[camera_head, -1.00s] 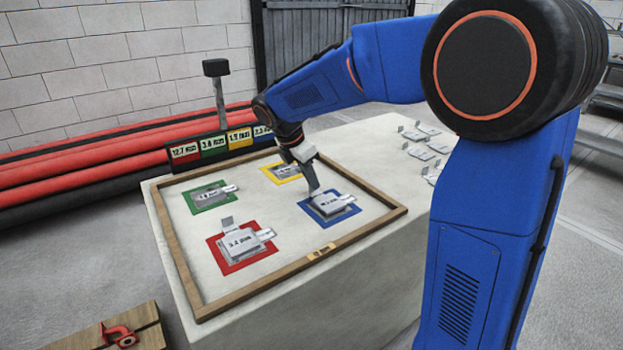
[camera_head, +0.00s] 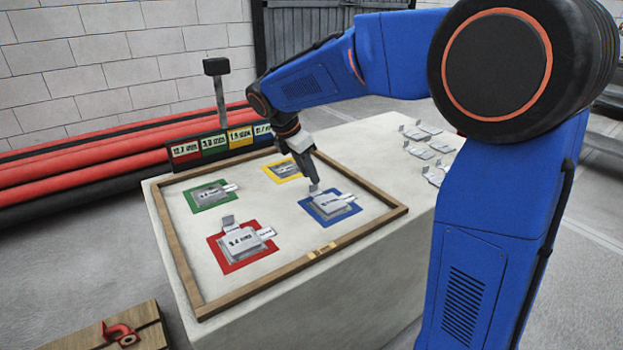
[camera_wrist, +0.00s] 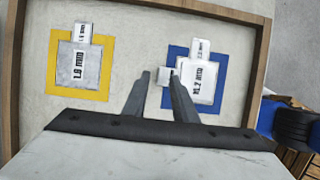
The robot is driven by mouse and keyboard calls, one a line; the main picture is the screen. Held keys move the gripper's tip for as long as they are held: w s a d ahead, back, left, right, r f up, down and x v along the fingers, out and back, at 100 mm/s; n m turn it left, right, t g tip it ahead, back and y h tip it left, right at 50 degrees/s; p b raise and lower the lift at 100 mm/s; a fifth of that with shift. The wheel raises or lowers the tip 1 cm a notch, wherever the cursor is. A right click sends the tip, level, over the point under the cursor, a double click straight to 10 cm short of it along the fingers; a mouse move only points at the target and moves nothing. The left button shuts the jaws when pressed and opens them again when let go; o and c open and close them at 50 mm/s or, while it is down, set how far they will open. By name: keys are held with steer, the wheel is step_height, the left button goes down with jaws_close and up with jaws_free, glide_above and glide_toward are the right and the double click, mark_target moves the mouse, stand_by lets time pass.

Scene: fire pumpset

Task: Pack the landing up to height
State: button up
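In the head view, silver plates with tabs lie on four coloured squares inside a wooden-framed tray (camera_head: 185,270): the red (camera_head: 241,242), green (camera_head: 207,195), yellow (camera_head: 284,170) and blue (camera_head: 334,205) squares. The blue square's plates (camera_head: 333,203) look stacked, with an upright tab. My gripper (camera_head: 316,184) is just above them. The upright tab of the blue square's plate (camera_wrist: 200,83) shows beside the right fingertip; contact cannot be told. The yellow square's plate (camera_wrist: 79,63) is clear of the fingers.
Several loose silver plates (camera_head: 428,149) lie on the pale block (camera_head: 290,320), right of the tray. A label board (camera_head: 215,143) and a dark-headed post (camera_head: 216,68) stand behind. Red hoses (camera_head: 80,160) line the wall. A red clamp-like part (camera_head: 121,334) sits on a wooden box.

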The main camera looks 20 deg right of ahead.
steer(key=v, duration=1.4)
steer(key=shift+s+r, duration=0.1)
steer(key=s+d+f+m+t+y, duration=0.1)
steer(key=s+d+f+m, duration=0.1)
steer(key=s+d+m, duration=0.45)
steer(key=s+d+f+m+y, duration=0.2)
steer(key=s+d+f+m, duration=0.15)
steer(key=s, duration=0.65)
steer(key=s+d+f+m+t+y, duration=0.1)
steer(key=s+d+f+m+t, duration=0.1)
steer(key=s+f+m, duration=0.9)
steer(key=s+d, duration=0.1)
steer(key=s, duration=0.3)
steer(key=shift+f+m+t, duration=0.15)
steer(key=shift+m+t, duration=0.15)
steer(key=shift+d, duration=0.1)
